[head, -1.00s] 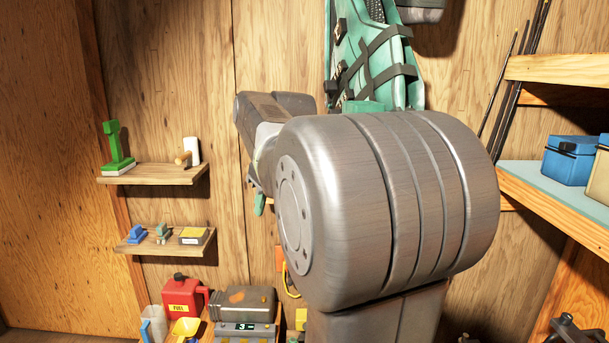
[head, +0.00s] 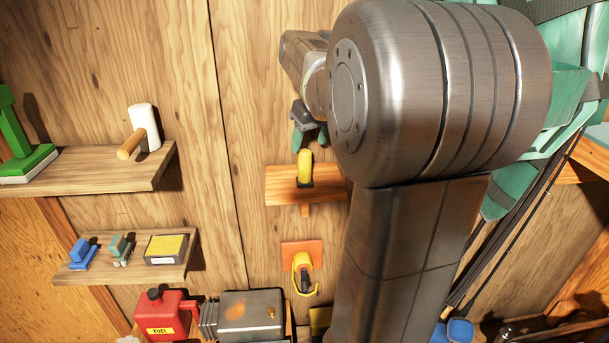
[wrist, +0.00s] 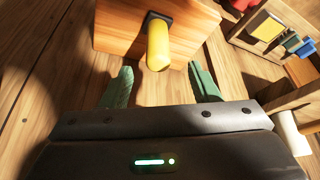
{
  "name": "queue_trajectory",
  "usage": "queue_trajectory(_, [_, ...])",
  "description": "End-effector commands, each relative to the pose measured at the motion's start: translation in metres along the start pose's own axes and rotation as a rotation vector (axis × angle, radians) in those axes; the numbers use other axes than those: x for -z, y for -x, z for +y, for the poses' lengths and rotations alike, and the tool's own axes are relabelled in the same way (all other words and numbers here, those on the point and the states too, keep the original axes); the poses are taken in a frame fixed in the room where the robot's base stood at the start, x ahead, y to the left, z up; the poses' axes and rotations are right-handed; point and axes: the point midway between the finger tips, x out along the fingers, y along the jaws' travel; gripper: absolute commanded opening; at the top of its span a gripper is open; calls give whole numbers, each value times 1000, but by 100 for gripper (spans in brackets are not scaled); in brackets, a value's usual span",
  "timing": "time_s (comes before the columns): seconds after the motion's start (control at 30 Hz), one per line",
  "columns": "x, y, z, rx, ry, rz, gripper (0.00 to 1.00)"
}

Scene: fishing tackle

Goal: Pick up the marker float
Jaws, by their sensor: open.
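The marker float appears to be the yellow rounded cylinder with a black foot (head: 305,164), upright on a small wooden wall shelf (head: 284,186). In the wrist view the float (wrist: 158,48) stands just beyond my fingertips, between their lines, near the shelf (wrist: 112,28). My gripper (head: 303,138) is above the float in the head view, its green fingers pointing down. In the wrist view my gripper (wrist: 160,76) is open, with the fingers wide apart and nothing between them. The float looks clear of both fingers.
Left wall shelves hold a mallet (head: 146,127), a green tool (head: 22,150) and a yellow-topped box (head: 166,248). An orange plate with a yellow hook (head: 302,272) hangs below the float's shelf. A red fuel can (head: 163,313) stands lower down. Rods (head: 500,240) lean at right.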

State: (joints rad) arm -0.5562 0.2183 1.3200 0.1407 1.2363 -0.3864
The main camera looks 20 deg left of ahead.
Motion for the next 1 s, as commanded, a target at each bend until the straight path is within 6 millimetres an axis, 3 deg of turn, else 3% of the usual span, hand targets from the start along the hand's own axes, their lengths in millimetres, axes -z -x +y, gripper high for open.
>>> queue_trajectory(0.1, [0, -22, 0, 1, 0, -2, 56])
queue_trajectory(0.37, [0, -42, 0, 1, 1, -1, 56])
queue_trajectory(0.63, [-1, -81, 0, 1, 1, -2, 56])
queue_trajectory(0.97, [-1, -90, 0, 0, 0, 1, 56])
queue_trajectory(1.0, [-1, -90, 0, 0, 0, 1, 50])
